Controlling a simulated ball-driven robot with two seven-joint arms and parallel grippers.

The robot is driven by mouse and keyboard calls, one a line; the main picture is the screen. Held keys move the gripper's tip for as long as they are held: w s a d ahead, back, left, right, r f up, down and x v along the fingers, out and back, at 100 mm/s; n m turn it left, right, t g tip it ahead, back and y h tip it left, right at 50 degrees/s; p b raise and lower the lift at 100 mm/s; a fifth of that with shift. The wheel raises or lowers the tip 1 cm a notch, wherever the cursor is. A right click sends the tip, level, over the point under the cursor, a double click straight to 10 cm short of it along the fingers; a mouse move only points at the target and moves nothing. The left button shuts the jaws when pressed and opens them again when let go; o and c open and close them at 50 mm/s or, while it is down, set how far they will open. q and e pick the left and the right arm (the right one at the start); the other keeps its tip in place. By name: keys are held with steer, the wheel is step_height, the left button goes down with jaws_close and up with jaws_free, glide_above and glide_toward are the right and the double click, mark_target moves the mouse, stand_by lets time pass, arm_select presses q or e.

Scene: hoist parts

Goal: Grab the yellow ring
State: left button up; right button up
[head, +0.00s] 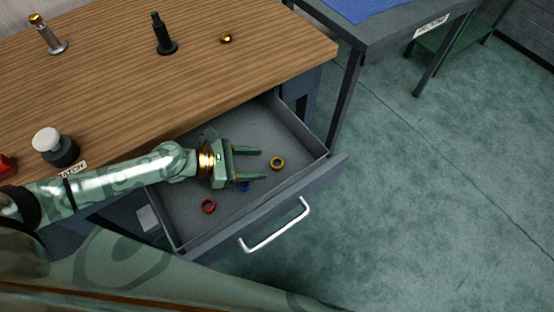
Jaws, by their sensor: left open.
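The yellow ring (277,163) lies on the floor of the open grey drawer (322,156), toward its right side. My left gripper (262,164) is over the drawer, with its two green fingers apart and pointing right. The ring shows just beyond the fingertips, level with the gap between them. The gripper looks empty. I cannot tell how high the fingers are above the drawer floor. My right gripper is not in view.
A red ring (208,206) lies at the drawer's near left. A blue ring (243,186) is partly hidden under my left gripper. The drawer has a silver handle (275,225). The wooden bench top (215,80) overhangs the drawer's back and carries several metal parts.

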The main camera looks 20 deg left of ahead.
mark_target(282, 163)
arm_select(q)
steer(key=x, duration=0.4)
steer(key=shift+w+d+f+b, duration=0.1)
steer(key=shift+w+b, duration=0.15)
steer(key=shift+b, duration=0.05)
steer(key=shift+s, duration=0.1)
steer(key=c, duration=1)
